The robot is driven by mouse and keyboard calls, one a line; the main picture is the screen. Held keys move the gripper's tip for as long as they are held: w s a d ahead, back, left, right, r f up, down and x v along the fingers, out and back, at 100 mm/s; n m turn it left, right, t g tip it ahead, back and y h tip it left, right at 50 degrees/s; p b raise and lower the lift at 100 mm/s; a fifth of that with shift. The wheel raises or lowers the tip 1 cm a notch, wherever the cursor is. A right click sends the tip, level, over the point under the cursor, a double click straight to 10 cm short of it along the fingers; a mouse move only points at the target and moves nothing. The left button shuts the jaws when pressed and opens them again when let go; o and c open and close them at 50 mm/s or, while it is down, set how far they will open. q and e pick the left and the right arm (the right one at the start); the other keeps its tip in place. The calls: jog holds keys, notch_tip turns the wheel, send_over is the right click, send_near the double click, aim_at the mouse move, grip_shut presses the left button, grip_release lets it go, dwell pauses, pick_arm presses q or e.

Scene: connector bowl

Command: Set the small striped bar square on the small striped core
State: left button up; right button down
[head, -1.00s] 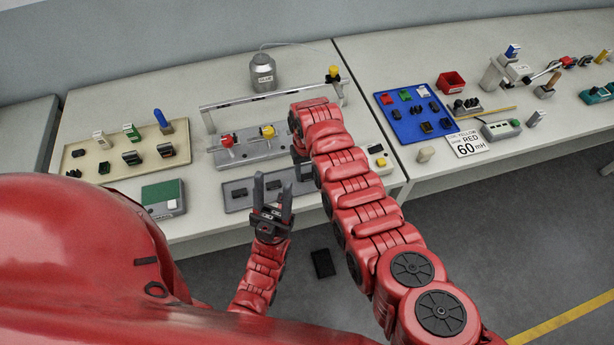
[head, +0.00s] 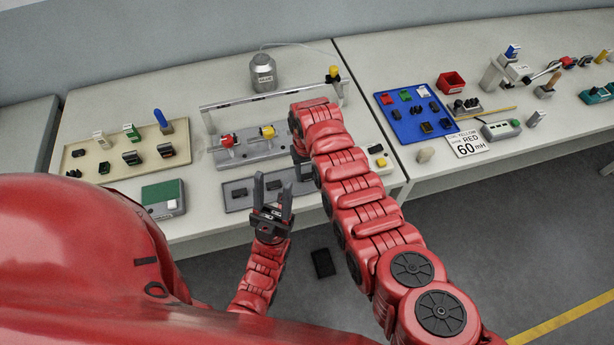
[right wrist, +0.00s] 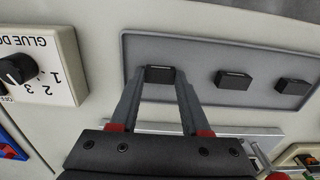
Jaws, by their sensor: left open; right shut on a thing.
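My right gripper (right wrist: 160,82) is shut on a small dark bar (right wrist: 160,73) at one end of a grey tray (right wrist: 205,42); its fingers are on both sides of the bar. Whether the bar is clear of the tray, and any stripes, I cannot tell. Two similar dark bars (right wrist: 233,79) (right wrist: 293,86) lie apart on the tray. In the head view my right arm hides most of that gripper. My left gripper (head: 273,188) is open and empty, in front of the tray. Dark cores (head: 165,150) sit on the beige tray at left; I cannot make out which is the small striped one.
A grey fixture (head: 255,154) with red and yellow knobs stands behind the tray, under a metal rail (head: 268,94). A glue pot (head: 263,76) stands behind. A green-topped box (head: 163,196) is at front left. A blue tray (head: 402,124) lies on the right table.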

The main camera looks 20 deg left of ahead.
aim_at(308, 176)
jog(key=shift+r, duration=0.1)
dwell(0.3)
jog(key=shift+r+p, duration=0.85)
jog(key=shift+r, duration=0.3)
jog(key=shift+r+p, duration=0.65)
jog(key=shift+r, duration=0.6)
jog(key=shift+d, duration=0.1)
